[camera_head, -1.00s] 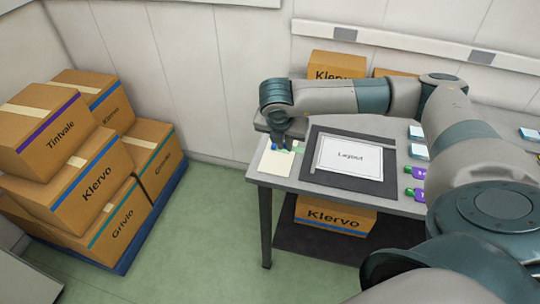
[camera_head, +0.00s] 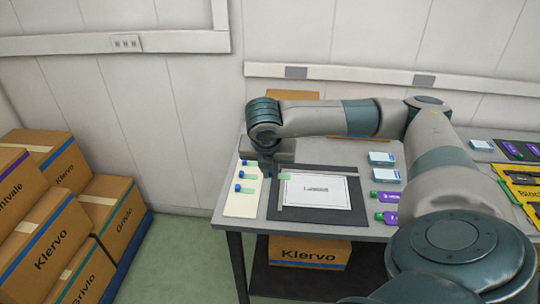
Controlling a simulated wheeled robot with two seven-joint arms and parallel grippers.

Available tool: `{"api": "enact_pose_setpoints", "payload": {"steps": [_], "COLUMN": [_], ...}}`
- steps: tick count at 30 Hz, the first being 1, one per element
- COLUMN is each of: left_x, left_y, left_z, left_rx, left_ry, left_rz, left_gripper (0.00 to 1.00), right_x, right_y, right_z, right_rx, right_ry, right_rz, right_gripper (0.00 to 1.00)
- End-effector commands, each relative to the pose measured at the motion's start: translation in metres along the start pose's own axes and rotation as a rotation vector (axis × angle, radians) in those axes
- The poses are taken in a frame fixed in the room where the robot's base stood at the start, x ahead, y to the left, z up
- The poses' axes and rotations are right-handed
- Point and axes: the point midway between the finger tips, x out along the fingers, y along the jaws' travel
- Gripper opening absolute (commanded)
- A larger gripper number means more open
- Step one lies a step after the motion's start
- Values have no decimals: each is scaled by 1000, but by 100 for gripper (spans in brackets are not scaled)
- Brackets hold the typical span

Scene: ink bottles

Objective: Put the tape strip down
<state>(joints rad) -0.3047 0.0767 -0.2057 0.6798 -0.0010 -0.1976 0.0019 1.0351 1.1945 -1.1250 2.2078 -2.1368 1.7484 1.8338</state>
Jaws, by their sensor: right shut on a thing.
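My right gripper (camera_head: 268,174) points down over the left edge of the dark mat (camera_head: 264,207). It is shut, and its fingertips are small and partly hidden by its own body. A pale green strip (camera_head: 286,177), which looks like the tape strip, shows just right of the fingertips, at the upper left of the white "Layout" sheet (camera_head: 318,192). Whether the strip touches the mat or sheet cannot be told. Small blue-capped green items (camera_head: 244,188) lie on the cream sheet (camera_head: 241,207) just left of the gripper. My left gripper is not in view.
Purple items with green caps (camera_head: 387,196) and blue-and-white boxes (camera_head: 382,158) stand or lie right of the mat. A yellow tray (camera_head: 522,192) is at the far right. A Klervo box (camera_head: 309,251) sits under the table; stacked boxes (camera_head: 50,215) are at left.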

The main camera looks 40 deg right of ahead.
Motion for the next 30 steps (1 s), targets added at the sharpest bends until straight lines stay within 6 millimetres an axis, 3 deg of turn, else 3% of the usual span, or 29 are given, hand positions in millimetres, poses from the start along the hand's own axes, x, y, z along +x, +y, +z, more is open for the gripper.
{"api": "enact_pose_setpoints", "payload": {"steps": [11,17,30], "left_x": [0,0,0], "left_y": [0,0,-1], "left_z": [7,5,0], "left_rx": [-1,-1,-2], "left_ry": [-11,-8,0], "left_rz": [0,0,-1], "left_gripper": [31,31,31], "right_x": [0,0,-7], "right_y": [5,16,46], "right_z": [-8,-26,-72], "right_rx": [-109,-369,-1100], "right_ry": [1,0,0], "right_rz": [44,152,459], "right_gripper": [2,2,2]}}
